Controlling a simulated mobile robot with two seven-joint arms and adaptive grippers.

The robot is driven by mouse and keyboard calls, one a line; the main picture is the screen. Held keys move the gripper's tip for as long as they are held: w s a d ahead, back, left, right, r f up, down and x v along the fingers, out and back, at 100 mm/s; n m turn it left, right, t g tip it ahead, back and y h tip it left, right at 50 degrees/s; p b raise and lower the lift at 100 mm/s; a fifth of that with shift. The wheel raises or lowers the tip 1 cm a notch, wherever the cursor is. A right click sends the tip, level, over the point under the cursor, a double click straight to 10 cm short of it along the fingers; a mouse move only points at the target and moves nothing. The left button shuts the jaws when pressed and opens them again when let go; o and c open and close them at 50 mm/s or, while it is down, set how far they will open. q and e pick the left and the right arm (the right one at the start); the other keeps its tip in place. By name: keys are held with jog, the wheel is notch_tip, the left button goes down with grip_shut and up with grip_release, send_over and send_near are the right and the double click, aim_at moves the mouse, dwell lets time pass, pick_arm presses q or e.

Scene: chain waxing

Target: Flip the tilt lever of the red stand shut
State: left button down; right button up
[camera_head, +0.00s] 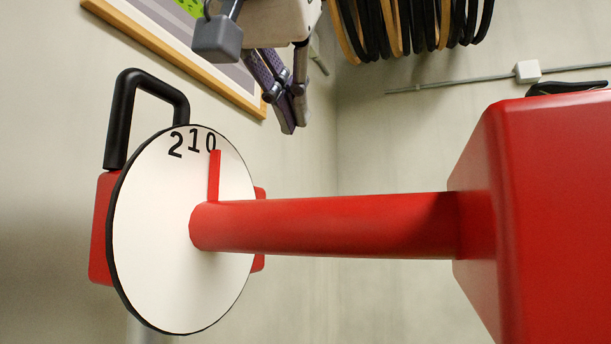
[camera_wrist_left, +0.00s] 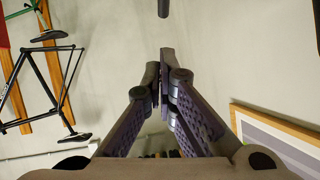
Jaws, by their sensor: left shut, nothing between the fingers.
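The red stand shows large in the head view: a red housing (camera_head: 550,210) at right, a red round arm (camera_head: 340,225) and a white dial (camera_head: 160,230) marked 2 1 0 with a red pointer near 0. A flat black lever (camera_head: 568,88) lies along the housing's top edge. A black loop handle (camera_head: 122,110) rises from a red block behind the dial. I cannot tell for sure which is the tilt lever. My left gripper (camera_head: 293,124) is shut and empty, above the red arm in the picture and apart from the stand. Its closed fingers also show in the left wrist view (camera_wrist_left: 161,60).
Several tyres (camera_head: 410,20) hang at the top, and a framed picture (camera_head: 180,45) is on the wall. A black bicycle frame (camera_wrist_left: 45,85) hangs at left in the wrist view. A dark rod end (camera_wrist_left: 163,8) shows beyond the fingertips. The wall between is bare.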

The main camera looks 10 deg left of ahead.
pick_arm(q)
jog(key=w+f, duration=0.6)
jog(key=w, duration=0.1)
jog(key=shift+w+a+f, duration=0.15)
jog(key=shift+f, duration=0.25)
